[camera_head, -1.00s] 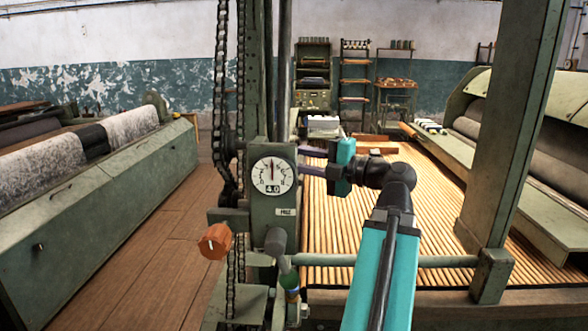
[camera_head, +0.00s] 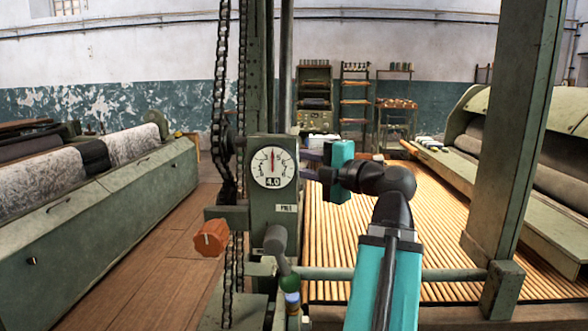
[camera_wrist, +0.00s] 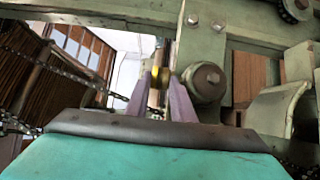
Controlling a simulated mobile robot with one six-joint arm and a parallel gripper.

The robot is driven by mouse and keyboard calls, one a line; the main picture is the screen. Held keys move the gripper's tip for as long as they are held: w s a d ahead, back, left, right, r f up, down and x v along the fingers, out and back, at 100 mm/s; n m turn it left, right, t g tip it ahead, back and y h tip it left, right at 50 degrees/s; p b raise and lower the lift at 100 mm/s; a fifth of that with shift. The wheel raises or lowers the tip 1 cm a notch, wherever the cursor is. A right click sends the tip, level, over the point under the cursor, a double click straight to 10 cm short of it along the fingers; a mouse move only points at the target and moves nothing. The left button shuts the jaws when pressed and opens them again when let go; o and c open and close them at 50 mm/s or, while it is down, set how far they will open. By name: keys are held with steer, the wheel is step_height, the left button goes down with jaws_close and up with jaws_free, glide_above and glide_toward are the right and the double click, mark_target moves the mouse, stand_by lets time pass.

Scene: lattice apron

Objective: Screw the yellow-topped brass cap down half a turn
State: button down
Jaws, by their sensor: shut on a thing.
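In the wrist view, my gripper (camera_wrist: 158,84) has its two purple fingers close together, shut on a small yellow and brass-coloured piece, the yellow-topped brass cap (camera_wrist: 155,79). Only part of the cap shows between the fingertips, and its thread and seat are hidden. In the head view, my gripper (camera_head: 311,164) reaches left behind the green dial post (camera_head: 260,215). Its fingertips and the cap are hidden there by the post.
The dial (camera_head: 272,168) reads 4.0. In the wrist view, a round green boss (camera_wrist: 207,82) stands close right of my fingers. A chain (camera_head: 219,100) hangs left of the post.

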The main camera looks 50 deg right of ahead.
steer(key=shift+a+m+h+b, duration=0.15)
steer(key=shift+m+h+b, duration=0.95)
steer(key=shift+h+b, duration=0.9)
steer(key=shift+y+b, duration=0.3)
steer(key=c, duration=1.8)
jaws_free()
steer(key=shift+s+a, duration=0.1)
steer(key=shift+s, duration=0.05)
